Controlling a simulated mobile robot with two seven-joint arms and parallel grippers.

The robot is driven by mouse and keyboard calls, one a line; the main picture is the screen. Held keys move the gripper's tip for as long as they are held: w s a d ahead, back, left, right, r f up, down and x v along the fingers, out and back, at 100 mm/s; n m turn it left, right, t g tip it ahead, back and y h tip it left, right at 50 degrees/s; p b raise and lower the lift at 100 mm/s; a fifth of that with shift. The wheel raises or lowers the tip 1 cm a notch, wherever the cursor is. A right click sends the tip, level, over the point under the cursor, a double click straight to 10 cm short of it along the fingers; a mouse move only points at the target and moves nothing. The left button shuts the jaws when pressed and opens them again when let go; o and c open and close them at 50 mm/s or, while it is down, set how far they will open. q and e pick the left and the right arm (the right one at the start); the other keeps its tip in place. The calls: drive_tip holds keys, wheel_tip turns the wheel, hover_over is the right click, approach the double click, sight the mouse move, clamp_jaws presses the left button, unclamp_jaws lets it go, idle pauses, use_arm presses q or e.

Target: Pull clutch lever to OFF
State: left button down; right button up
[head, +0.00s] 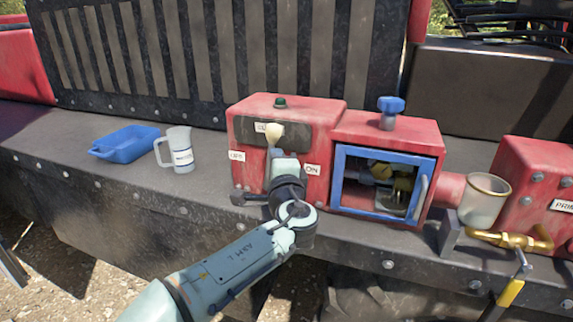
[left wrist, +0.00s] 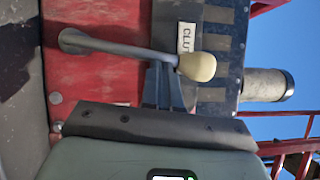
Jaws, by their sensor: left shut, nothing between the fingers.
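The clutch lever has a cream knob (head: 274,133) that shows in front of the red box (head: 243,178), just below the clutch label. A white OFF label (head: 237,156) is left of the knob and an ON label (head: 312,169) is right of it. In the left wrist view the grey lever shaft (left wrist: 120,48) runs to its cream knob (left wrist: 197,67). My left gripper (head: 284,158) is shut and empty, with its fingertips (left wrist: 165,85) right by the shaft, just below the knob. Contact cannot be told. In the head view my arm hides the shaft.
A blue tray (head: 126,142) and a white measuring jug (head: 180,150) stand left on the dark ledge. Right of the lever are a blue-framed window box (head: 338,175), a blue knob (head: 390,105), a clear cup (head: 483,203) and a brass valve (head: 515,241).

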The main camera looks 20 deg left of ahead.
use_arm(q)
drive_tip(key=a+n+g+h+p, duration=0.1)
drive_tip(key=a+n+g+h, duration=0.1)
drive_tip(key=a+n, duration=0.3)
drive_tip(key=shift+w+a+r, duration=0.15)
drive_tip(key=shift+a, duration=1)
use_arm(e)
drive_tip(key=shift+w+r, duration=0.2)
drive_tip(key=shift+r, duration=0.4)
use_arm(q)
drive_tip(key=shift+r, duration=0.1)
